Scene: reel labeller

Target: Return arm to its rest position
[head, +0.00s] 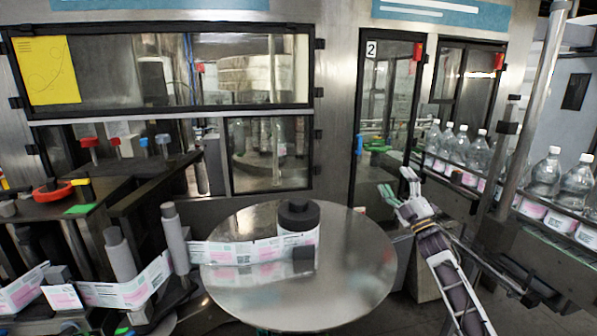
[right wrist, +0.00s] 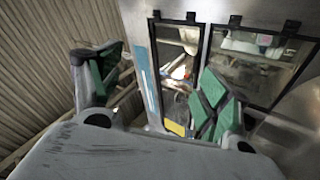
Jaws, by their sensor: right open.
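My right gripper (head: 396,188) is raised at the right of the round metal table in the head view, apart from it. Its green-padded fingers are spread and empty. In the right wrist view the open fingers (right wrist: 155,90) frame the machine's glass doors in the distance, with nothing between them. The label reel (head: 298,240) stands on the round table (head: 350,285), with a black hub on top and a strip of white and pink labels (head: 235,252) running left from it to grey rollers. My left gripper does not show in the head view.
Filled bottles (head: 545,175) stand in a row on the conveyor at the right, near my right arm. Grey upright rollers (head: 175,238) and a bench with red and blue knobs (head: 88,145) are at the left. The machine's glass doors (head: 385,100) stand behind my right gripper.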

